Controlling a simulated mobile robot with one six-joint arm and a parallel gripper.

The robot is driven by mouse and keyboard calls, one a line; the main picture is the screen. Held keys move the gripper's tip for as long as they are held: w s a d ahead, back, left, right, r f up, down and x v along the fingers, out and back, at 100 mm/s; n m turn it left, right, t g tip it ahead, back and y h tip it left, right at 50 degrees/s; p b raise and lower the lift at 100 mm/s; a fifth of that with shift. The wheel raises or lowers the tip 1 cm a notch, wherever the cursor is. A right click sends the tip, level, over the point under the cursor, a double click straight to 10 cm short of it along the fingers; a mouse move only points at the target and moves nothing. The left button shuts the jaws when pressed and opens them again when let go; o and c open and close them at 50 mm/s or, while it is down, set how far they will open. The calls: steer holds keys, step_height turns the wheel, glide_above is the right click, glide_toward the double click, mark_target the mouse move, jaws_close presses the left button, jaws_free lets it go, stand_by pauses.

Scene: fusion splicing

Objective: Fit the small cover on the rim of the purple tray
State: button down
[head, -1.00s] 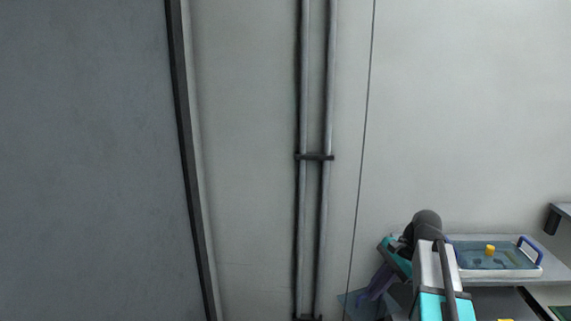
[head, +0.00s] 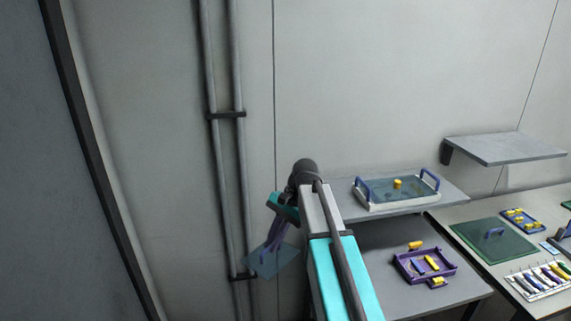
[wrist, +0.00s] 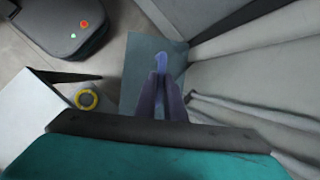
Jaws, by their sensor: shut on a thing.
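The small cover (head: 283,265), a flat translucent blue-teal sheet, hangs from my gripper (head: 275,244) left of the tables. In the wrist view, the purple fingers of my gripper (wrist: 161,76) are shut on the blue handle of the small cover (wrist: 140,60), with the sheet beyond the fingertips. The purple tray (head: 408,277) lies on the grey table to the right of my arm, well apart from the cover. It holds yellow and blue pieces, and yellow blocks sit at its back and front edges.
A white tray (head: 372,206) with blue handles and a yellow knob stands on a raised shelf behind the purple tray. Pipes (head: 225,140) run down the wall.

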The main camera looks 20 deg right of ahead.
steer(key=shift+a, duration=0.15)
steer(key=s+d+f+m+t, duration=0.1)
steer(key=s+d+m, duration=0.1)
steer(key=s+d, duration=0.6)
steer(key=s+d+f+m+t, duration=0.1)
steer(key=s+d+m, duration=0.2)
steer(key=d, duration=1.7)
steer(key=s+d+f+m+t, duration=0.1)
steer(key=s+d+m, duration=0.1)
steer(key=s+d, duration=1)
steer(key=shift+s+d+m+h+b, duration=0.3)
steer(key=shift+s+d+m, duration=0.1)
steer(key=shift+d, duration=0.8)
steer(key=shift+w+f, duration=0.1)
